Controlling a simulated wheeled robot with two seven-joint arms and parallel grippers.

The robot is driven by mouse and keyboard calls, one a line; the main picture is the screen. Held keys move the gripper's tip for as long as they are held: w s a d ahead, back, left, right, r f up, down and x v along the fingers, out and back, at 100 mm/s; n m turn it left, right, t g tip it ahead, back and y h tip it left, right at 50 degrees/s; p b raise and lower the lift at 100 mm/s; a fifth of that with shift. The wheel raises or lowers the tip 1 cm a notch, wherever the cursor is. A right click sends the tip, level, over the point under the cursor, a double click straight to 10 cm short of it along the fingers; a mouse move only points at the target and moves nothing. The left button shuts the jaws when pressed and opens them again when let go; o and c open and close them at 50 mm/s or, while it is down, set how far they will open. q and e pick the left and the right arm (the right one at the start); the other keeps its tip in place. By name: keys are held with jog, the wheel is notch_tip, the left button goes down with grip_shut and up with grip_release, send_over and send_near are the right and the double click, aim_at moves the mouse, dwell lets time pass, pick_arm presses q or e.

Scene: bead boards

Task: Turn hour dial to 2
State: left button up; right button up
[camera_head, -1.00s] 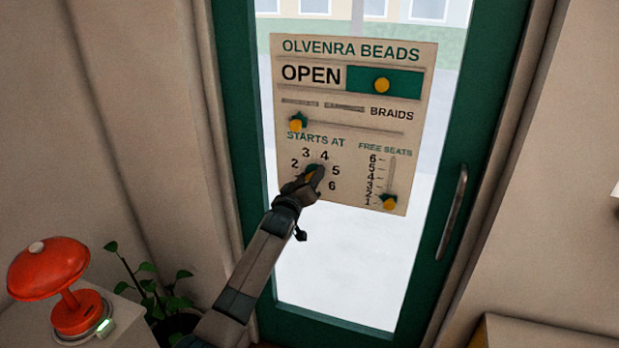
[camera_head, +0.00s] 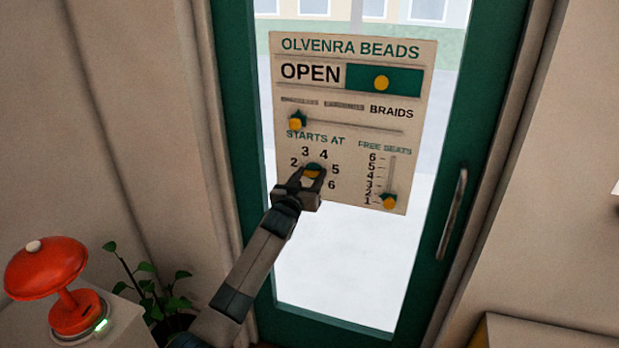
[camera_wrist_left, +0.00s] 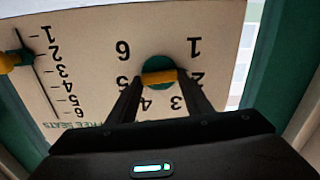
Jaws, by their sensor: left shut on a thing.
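The hour dial (camera_head: 314,171) is a round green knob with a yellow bar across it, under "STARTS AT" on a cream sign board (camera_head: 346,143). Numbers ring the dial; it also shows, upside down, in the left wrist view (camera_wrist_left: 158,78). There its yellow bar lies nearly level, one end toward the 2 and the other toward the 5. I cannot tell which end is the pointer. My left gripper (camera_head: 313,176) is shut on the dial, one finger at each end of the bar. My right gripper is not in view.
An OPEN slider (camera_head: 382,83), a BRAIDS slider (camera_head: 296,123) and a FREE SEATS slider (camera_head: 389,201) sit on the same board. The board is on a glass door with a metal handle (camera_head: 453,214). A red lamp (camera_head: 70,285) and a plant (camera_head: 150,290) stand at lower left.

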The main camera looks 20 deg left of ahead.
pick_arm(q)
jog(key=shift+d+m, duration=0.1)
jog(key=shift+m, duration=1.9)
jog(key=o, duration=1.1)
jog(key=shift+c, duration=0.2)
jog(key=shift+s, duration=0.2)
jog(key=s+b, duration=0.5)
jog(key=s, duration=1.2)
jog(key=shift+a, duration=0.3)
